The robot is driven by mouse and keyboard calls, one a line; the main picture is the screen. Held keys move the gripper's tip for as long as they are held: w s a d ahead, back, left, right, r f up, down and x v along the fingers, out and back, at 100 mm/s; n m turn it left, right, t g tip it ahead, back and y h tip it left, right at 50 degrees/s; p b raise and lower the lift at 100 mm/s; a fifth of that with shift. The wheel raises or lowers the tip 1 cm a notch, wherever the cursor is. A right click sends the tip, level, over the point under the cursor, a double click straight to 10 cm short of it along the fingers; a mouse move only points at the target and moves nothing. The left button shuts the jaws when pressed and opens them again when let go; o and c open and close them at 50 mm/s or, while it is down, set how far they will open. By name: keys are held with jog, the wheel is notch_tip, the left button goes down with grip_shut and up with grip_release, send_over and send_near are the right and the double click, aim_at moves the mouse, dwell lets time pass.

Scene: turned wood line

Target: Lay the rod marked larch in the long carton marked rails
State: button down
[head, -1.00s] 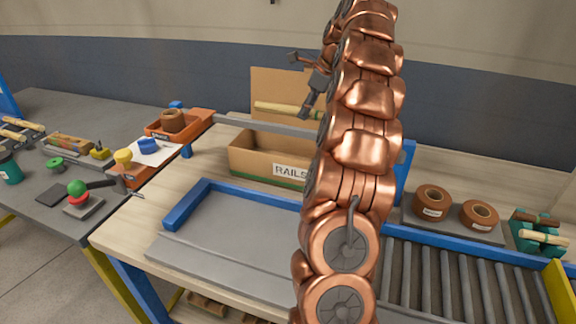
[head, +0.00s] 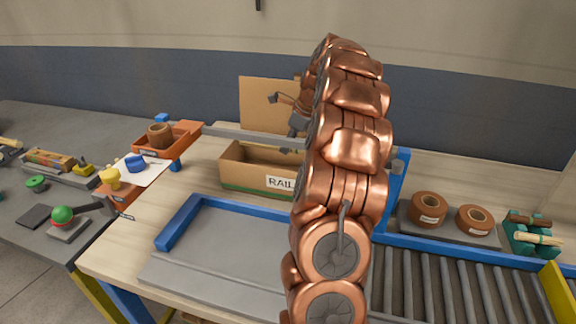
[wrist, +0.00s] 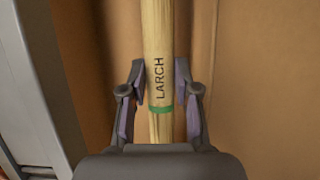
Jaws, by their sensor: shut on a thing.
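The larch rod (wrist: 158,40) is pale round wood with a dark LARCH mark and a green band. In the wrist view it runs lengthwise between the two fingers of my gripper (wrist: 161,88), which is shut on it near the band. Brown cardboard lies on both sides of the rod. My gripper (head: 291,150) points down at the carton's opening there. The rod is hidden in the head view, and I cannot tell whether it touches the carton floor.
My arm covers the carton's right part. A grey rail (head: 235,133) runs behind the carton. An orange bin (head: 183,136) stands to its left, and a grey tray (head: 225,240) with blue edges lies in front. Brown rolls (head: 429,209) and a roller conveyor (head: 455,285) are at right.

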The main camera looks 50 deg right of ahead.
aim_at(300, 145)
jog(key=shift+f+p, duration=0.55)
jog(key=shift+f, duration=3.65)
jog(key=c, duration=0.8)
grip_release()
jog(key=shift+f, duration=0.1)
jog(key=shift+c, duration=0.2)
jog(key=b+v, duration=0.2)
jog(key=v, duration=1)
